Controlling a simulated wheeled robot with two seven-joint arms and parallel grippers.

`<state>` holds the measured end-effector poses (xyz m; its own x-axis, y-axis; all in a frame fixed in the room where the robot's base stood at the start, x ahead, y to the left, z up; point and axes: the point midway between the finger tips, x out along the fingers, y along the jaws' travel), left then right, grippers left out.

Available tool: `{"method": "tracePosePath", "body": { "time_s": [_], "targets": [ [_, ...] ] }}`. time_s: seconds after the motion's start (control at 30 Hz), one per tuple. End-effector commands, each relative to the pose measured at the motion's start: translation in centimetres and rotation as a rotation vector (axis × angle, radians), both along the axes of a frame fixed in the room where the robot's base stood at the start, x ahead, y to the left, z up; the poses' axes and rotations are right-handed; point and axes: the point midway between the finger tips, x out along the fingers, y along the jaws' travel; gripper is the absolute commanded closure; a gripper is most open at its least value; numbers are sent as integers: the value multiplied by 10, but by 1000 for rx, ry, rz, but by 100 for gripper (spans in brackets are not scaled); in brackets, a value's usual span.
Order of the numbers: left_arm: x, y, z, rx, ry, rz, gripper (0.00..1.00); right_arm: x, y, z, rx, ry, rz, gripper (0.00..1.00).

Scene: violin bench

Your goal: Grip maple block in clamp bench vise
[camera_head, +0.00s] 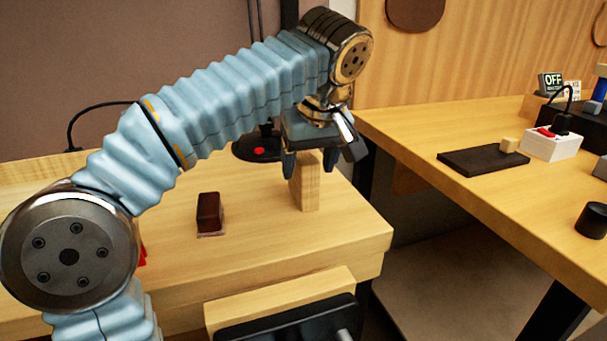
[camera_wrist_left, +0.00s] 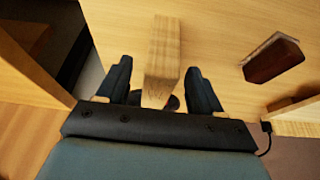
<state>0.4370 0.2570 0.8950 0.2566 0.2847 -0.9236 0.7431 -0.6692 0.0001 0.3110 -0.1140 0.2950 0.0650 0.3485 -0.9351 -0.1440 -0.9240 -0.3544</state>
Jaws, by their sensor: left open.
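The maple block (camera_head: 307,185), a pale upright wooden piece, stands on the wooden bench near its right end. It also shows in the left wrist view (camera_wrist_left: 163,50). My left gripper (camera_head: 318,163) reaches down over the block from above. In the left wrist view my left gripper (camera_wrist_left: 159,68) is open, with one finger on each side of the block and gaps visible between. The bench vise (camera_head: 280,297) is at the bottom of the head view, with a pale wooden jaw and a dark front part. My right gripper is not in view.
A dark reddish-brown block (camera_head: 209,211) lies on the bench left of the maple block. A black base with a red button (camera_head: 257,150) stands behind. A second table at right holds a dark mat (camera_head: 480,161), a white socket box (camera_head: 552,143) and a black cylinder (camera_head: 592,220).

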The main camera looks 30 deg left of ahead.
Motion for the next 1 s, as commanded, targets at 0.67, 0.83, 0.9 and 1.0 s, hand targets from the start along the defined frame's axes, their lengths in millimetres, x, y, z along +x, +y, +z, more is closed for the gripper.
{"method": "tracePosePath", "body": {
  "time_s": [0.67, 0.83, 0.9, 1.0],
  "targets": [
    [26, 29, -28, -1, 0, 1, 46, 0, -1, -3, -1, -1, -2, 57],
    [26, 29, -28, -1, 0, 1, 72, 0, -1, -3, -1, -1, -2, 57],
    [26, 29, -28, -1, 0, 1, 83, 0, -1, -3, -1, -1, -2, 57],
    [26, 29, -27, 0, 0, 1, 96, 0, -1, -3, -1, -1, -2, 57]
  ]
}}
